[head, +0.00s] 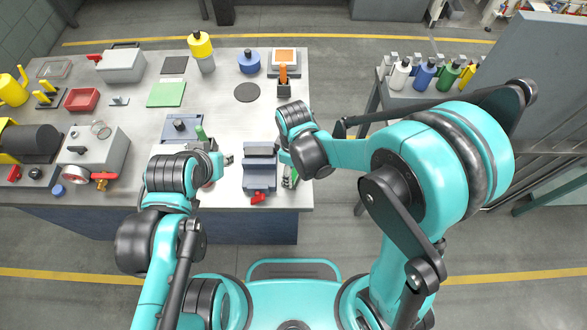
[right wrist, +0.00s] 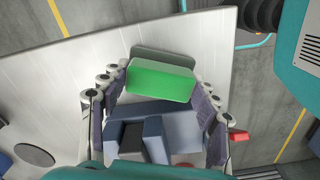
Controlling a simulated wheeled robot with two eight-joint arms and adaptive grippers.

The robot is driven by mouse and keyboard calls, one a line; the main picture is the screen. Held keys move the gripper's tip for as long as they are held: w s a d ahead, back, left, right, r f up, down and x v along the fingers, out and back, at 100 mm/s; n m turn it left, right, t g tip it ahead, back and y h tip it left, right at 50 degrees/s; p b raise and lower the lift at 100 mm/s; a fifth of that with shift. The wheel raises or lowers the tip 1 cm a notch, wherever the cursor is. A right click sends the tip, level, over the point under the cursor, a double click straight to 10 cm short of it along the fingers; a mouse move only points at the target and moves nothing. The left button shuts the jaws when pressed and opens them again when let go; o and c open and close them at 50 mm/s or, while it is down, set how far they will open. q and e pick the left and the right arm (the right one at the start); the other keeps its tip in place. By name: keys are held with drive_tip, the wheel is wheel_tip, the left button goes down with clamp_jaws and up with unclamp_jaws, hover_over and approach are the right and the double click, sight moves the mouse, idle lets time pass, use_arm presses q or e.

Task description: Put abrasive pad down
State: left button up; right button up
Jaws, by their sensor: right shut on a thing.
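The abrasive pad, a green block, is held between the fingertips of my right gripper (right wrist: 157,92). In the right wrist view the green pad (right wrist: 160,83) has a grey slab-like shape just behind it. In the head view my right gripper (head: 287,163) is at the table's front right, beside the grey-blue vise (head: 259,172), and only a sliver of green shows under it. In the right wrist view the vise (right wrist: 130,115) lies below the pad; I cannot tell if they touch. My left gripper (head: 224,160) is left of the vise; its jaw state is unclear.
The table (head: 222,125) has bare room in its middle. A flat green square (head: 166,94), a dark disc (head: 246,92) and a blue-grey fixture (head: 181,128) lie on it. The vise's red handle (head: 258,198) points to the front edge. Bottles (head: 424,74) stand on the right-hand bench.

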drive_tip(key=shift+f, duration=0.25)
drive_tip(key=o, duration=1.2)
drive_tip(key=shift+r, duration=0.1)
wheel_tip(320, 180, up, 12)
clamp_jaws()
idle(1.2)
